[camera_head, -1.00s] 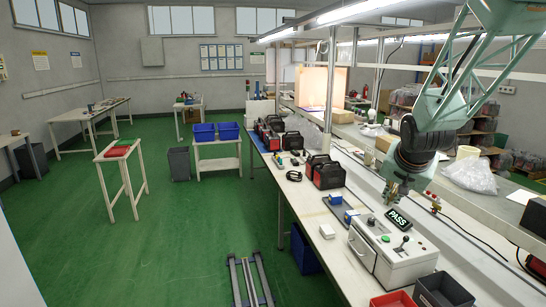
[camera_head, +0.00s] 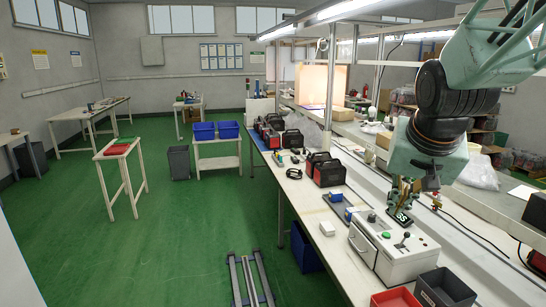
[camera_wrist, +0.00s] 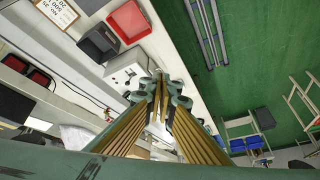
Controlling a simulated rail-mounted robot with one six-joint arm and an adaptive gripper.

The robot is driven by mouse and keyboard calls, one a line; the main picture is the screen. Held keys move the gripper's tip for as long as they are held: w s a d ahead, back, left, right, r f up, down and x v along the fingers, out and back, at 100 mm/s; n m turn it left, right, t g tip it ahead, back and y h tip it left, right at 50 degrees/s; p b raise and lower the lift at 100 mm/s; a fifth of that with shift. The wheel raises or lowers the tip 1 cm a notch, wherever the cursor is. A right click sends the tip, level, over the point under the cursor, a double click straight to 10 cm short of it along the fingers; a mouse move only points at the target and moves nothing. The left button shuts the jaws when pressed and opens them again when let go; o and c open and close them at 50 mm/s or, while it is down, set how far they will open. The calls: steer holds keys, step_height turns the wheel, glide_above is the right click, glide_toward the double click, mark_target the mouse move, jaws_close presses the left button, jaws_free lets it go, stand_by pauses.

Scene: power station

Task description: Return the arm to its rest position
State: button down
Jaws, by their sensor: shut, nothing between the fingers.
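My gripper (camera_head: 401,212) hangs down at the right of the head view, above the back part of the long workbench (camera_head: 318,218).
A white tester box (camera_head: 392,250) with a lever stands on the bench before my gripper. A red bin (camera_head: 395,298) and a dark bin (camera_head: 445,288) are at the near end. Metal posts (camera_head: 330,80) and a lamp rail stand behind.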

steer(key=s+a+f+n+g+b, duration=0.1)
steer(key=s+a, duration=0.3)
steer(key=s, duration=1.2)
steer(key=s+a+n+y+b, duration=0.1)
steer(key=s+a+n+b, duration=0.1)
steer(key=s, duration=1.4)
steer(key=a+n, duration=0.1)
steer(key=a, duration=0.1)
steer(key=shift+s+a+f+n+g, duration=0.2)
steer(key=shift+a+f+n+g, duration=0.1)
steer(key=shift+f+g, duration=0.1)
